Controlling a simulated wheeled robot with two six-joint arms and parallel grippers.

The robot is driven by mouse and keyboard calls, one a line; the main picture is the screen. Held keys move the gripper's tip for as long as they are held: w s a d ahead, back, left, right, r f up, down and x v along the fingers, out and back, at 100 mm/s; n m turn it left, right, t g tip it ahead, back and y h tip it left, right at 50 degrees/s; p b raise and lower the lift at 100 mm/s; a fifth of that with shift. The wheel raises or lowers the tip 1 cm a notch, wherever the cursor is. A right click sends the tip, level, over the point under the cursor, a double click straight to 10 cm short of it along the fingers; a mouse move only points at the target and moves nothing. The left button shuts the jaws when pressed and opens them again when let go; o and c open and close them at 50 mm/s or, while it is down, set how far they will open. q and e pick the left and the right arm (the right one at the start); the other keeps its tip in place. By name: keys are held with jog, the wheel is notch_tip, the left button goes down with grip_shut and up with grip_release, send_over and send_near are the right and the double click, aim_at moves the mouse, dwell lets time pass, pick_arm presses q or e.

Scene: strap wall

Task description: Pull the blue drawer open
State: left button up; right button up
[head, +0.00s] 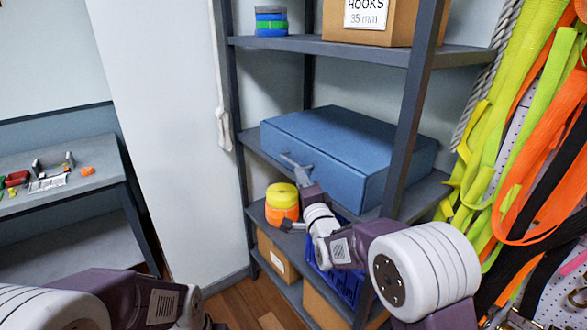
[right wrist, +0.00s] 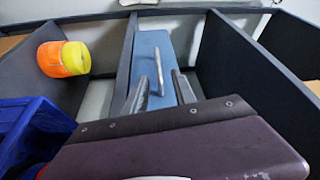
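The blue drawer (head: 345,150) is in a blue box on the middle shelf of a dark rack; I see no gap at its front. Its front also shows in the right wrist view (right wrist: 151,45). A grey bar handle (right wrist: 159,76) stands out from the front. My right gripper (right wrist: 163,92) is open at the front, with its fingers on either side of the handle. I cannot tell whether either finger touches it. In the head view the right gripper (head: 300,172) partly hides the handle. My left arm enters at the bottom left; its gripper is out of view.
A yellow and orange roll (head: 283,203) stands on the shelf below, close to my right wrist. A blue crate (head: 347,284) is behind my right forearm. A rack post (head: 408,115) stands right of the drawer front. Straps (head: 530,120) hang at the right.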

aim_at(294, 163)
jog(key=x, duration=0.3)
jog(key=p+x, duration=0.1)
jog(key=x, duration=0.2)
jog(key=p+x, duration=0.1)
jog(key=x, duration=0.2)
jog(key=shift+w+d+f, duration=0.15)
jog(key=shift+w+d, duration=0.1)
jog(key=shift+w, duration=0.2)
jog(key=shift+s, duration=0.1)
grip_shut()
dwell(0.7)
